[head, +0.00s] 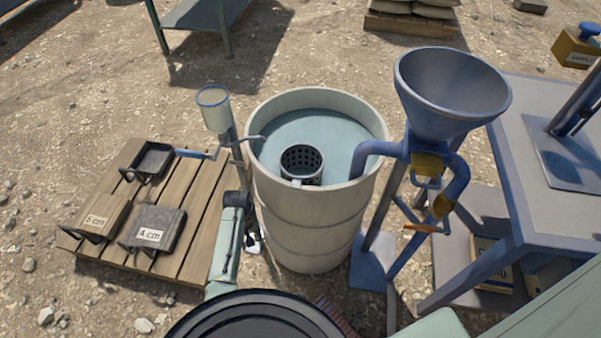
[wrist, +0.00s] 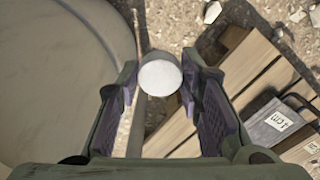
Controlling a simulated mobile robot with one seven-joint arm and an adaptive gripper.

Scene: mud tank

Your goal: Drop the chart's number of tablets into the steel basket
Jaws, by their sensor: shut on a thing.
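My gripper (wrist: 159,88) is shut on a round white tablet (wrist: 160,73), which shows between its two fingertips in the wrist view. In that view the gripper is above the ground between the pale barrel and the pallet. The gripper is apart from the basket. I cannot make out the basket's contents. No readable chart shows.
The barrel (head: 310,220) stands beside a blue funnel (head: 450,95) on pipes. A wooden pallet (head: 190,225) holds dark blocks, one labelled 4 cm (head: 152,233). A grey-blue table (head: 560,140) is at right.

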